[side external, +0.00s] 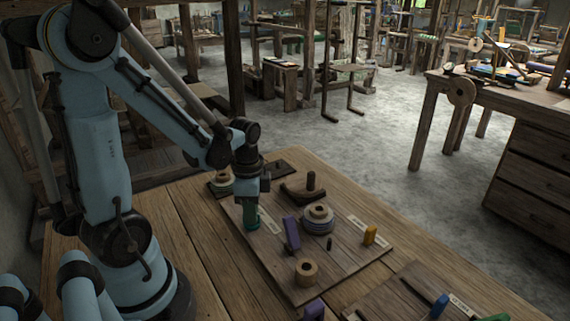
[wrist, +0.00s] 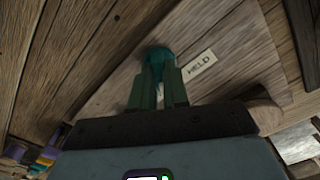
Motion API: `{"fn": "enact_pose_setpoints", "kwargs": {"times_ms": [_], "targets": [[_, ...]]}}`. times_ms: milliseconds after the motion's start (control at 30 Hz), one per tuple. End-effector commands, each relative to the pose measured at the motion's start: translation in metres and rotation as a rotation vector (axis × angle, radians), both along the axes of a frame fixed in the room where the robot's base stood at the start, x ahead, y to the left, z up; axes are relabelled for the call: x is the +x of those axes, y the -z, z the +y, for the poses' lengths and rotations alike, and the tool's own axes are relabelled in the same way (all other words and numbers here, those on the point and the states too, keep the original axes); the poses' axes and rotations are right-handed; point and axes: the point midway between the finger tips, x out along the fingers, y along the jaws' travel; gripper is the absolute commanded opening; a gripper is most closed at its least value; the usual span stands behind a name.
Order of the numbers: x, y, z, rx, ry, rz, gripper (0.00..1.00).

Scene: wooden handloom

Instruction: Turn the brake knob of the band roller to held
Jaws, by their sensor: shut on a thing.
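My gripper (side external: 250,222) points down at the left part of a wooden board (side external: 285,275). In the wrist view its two dark green fingers (wrist: 160,82) are shut on a teal-green knob (wrist: 157,52). The fingers hide much of the knob, so its exact angle is hard to tell. A cream label reading HELD (wrist: 201,67) lies on the board just to the right of the knob; a pale label strip (side external: 269,220) shows beside the gripper in the side view.
A dark wooden block with a post (side external: 304,190) is behind. Another board with a blue knob (side external: 439,306) is at the front right.

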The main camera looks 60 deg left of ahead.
Motion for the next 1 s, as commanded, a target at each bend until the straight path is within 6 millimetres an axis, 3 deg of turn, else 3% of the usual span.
{"fn": "enact_pose_setpoints", "kwargs": {"times_ms": [1000], "targets": [[-0.0007,0.0004,0.0004,0.002,-0.926,0.002,0.00]]}}
